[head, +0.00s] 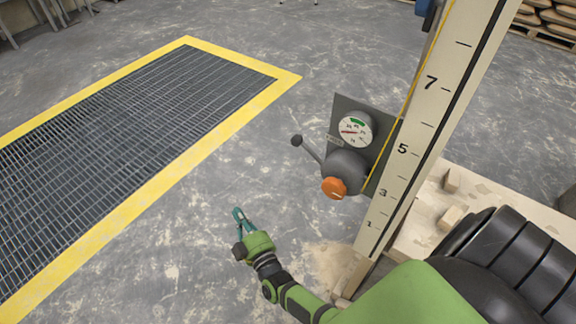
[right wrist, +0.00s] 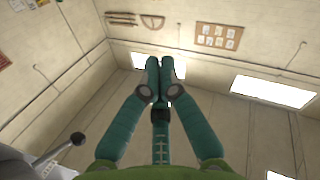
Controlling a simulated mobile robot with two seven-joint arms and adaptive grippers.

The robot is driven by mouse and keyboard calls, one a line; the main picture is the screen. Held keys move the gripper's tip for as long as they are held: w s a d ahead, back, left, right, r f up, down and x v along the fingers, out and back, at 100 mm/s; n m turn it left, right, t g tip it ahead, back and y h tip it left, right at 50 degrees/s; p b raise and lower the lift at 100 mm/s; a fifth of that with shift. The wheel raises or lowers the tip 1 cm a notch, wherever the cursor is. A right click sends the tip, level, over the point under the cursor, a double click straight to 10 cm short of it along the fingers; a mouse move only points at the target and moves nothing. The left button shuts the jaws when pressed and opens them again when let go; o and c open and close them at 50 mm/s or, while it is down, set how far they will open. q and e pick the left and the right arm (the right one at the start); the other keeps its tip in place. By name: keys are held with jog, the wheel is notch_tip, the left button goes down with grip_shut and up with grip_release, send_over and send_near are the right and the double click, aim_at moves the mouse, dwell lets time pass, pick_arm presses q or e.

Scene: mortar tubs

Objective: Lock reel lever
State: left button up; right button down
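The reel (head: 346,165) is a dark grey drum on a grey plate fixed to an upright scale post. Its lever (head: 311,150) sticks out up and left, ending in a dark ball knob (head: 296,141). An orange knob (head: 333,188) sits on the reel's front. My right gripper (head: 238,214) is below and left of the lever, apart from it. In the right wrist view its teal fingers (right wrist: 160,68) are together with nothing seen between them. The lever's ball end (right wrist: 77,139) shows at lower left there. My left gripper is not in view.
A round gauge (head: 355,129) sits above the reel. The post (head: 425,130) carries numbers and a yellow line. A pale board (head: 430,215) with small blocks lies behind it. A yellow-framed floor grate (head: 165,65) is at left. Bare floor surrounds my right gripper.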

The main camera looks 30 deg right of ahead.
pick_arm(q)
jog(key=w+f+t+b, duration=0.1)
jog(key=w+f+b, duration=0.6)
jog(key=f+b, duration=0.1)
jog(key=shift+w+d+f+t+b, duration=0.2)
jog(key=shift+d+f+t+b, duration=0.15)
jog(key=shift+b, duration=0.25)
pick_arm(e)
jog(key=s+d+r+m+g+h, duration=0.1)
jog(key=d+r+m+g+h, duration=0.1)
jog(key=d+r+m+h, duration=0.2)
jog(key=s+d+r+m+g+h, duration=0.2)
jog(key=d+r+m+h, duration=0.3)
jog(key=r+m+h, duration=0.5)
notch_tip(320, 180, up, 2)
jog(key=g+h, duration=0.1)
jog(key=h, duration=0.7)
jog(key=shift+r+m+g, duration=0.15)
jog(key=shift+m+g, duration=0.15)
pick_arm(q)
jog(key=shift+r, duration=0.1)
pick_arm(e)
jog(key=shift+d+r, duration=0.1)
